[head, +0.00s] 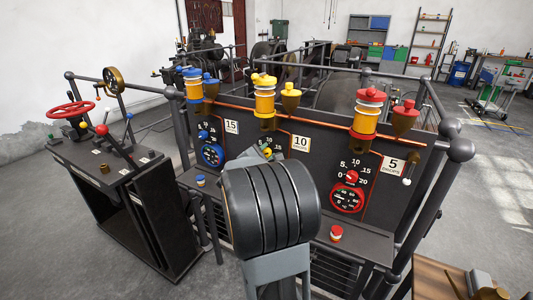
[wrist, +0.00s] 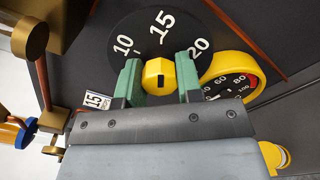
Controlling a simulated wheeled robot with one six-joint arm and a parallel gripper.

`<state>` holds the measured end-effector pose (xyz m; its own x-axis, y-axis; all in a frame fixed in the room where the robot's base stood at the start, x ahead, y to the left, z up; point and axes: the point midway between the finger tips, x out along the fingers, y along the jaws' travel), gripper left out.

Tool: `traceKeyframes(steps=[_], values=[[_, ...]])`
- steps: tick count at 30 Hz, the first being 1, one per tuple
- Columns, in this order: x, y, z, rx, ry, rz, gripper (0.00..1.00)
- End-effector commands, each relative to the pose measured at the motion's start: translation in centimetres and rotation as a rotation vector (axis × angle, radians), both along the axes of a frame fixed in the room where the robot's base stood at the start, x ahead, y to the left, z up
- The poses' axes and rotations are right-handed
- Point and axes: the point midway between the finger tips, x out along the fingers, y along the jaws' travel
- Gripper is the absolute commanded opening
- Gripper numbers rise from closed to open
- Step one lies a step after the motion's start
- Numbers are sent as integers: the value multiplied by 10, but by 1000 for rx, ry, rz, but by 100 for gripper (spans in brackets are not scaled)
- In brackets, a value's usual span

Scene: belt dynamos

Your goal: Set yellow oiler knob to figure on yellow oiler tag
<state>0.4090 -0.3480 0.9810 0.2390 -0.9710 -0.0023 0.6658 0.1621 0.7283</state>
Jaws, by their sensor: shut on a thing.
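In the wrist view my gripper (wrist: 159,78) has its two green fingers either side of the yellow oiler knob (wrist: 158,73) and is shut on it. The knob sits at the lower middle of a black dial (wrist: 140,30) with 10, 15 and 20 showing. A small dark mark shows on the knob's face; I cannot tell exactly which figure it points to.
A blue oiler (head: 193,84) with a 15 tag (head: 231,127) is to the left. A red oiler (head: 367,112) with a 5 tag (head: 393,165) is to the right. A yellow-rimmed gauge (wrist: 238,78) lies close to my right finger. Copper pipes run along the panel.

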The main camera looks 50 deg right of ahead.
Motion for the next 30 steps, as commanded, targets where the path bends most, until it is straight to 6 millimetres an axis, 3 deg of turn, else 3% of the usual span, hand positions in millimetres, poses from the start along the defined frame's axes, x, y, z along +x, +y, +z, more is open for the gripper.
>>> traceKeyframes(steps=[8, 30], values=[[1, 5, 2, -31, 108, 3, 10], [3, 6, 4, -191, 749, 8, 10]])
